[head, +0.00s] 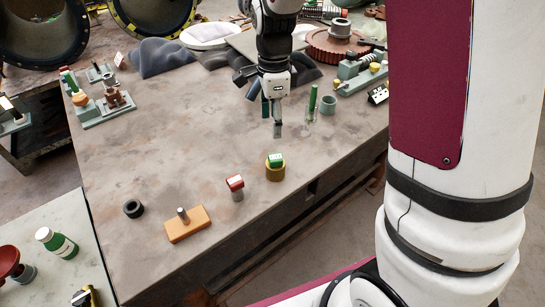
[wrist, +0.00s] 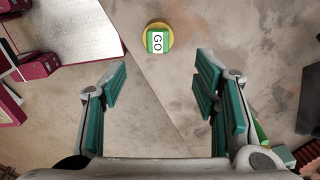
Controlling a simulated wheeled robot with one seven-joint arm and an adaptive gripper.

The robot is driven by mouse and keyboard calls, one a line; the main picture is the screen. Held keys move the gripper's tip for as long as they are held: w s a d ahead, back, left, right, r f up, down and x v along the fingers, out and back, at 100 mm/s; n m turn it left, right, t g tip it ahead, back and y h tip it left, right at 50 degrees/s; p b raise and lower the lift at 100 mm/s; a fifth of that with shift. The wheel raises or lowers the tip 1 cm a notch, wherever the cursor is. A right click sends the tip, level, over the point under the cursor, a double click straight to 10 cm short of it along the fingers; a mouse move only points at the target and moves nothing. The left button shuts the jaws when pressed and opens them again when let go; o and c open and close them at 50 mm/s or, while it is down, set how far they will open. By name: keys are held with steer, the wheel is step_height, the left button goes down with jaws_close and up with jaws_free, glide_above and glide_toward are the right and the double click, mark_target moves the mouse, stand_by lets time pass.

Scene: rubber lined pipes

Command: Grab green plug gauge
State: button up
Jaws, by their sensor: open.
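The green plug gauge (head: 277,158), a green block with a white label, sits upright in a yellow ring-shaped holder (head: 275,173) near the table's front right edge. In the wrist view the gauge (wrist: 155,42) shows its GO label from above, at the top centre, beyond the fingertips. My gripper (head: 271,117) points down above the table, behind the gauge and apart from it. In the wrist view my gripper (wrist: 161,77) is open, its green-padded fingers spread wide with nothing between them.
A red-topped gauge (head: 235,184) stands just left of the green one. An orange block with a pin (head: 187,223) and a black ring (head: 133,208) lie further left. A tall green cylinder (head: 313,98) and a grey-green cup (head: 328,104) stand right of my gripper. The table's middle is clear.

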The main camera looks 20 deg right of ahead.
glide_above(276, 156)
steer(key=f, duration=0.7)
steer(key=shift+a+f, duration=0.2)
steer(key=shift+a, duration=0.05)
steer(key=shift+d+f+p, duration=0.2)
steer(key=shift+f+p, duration=0.55)
steer(key=shift+f, duration=1.85)
jaws_close()
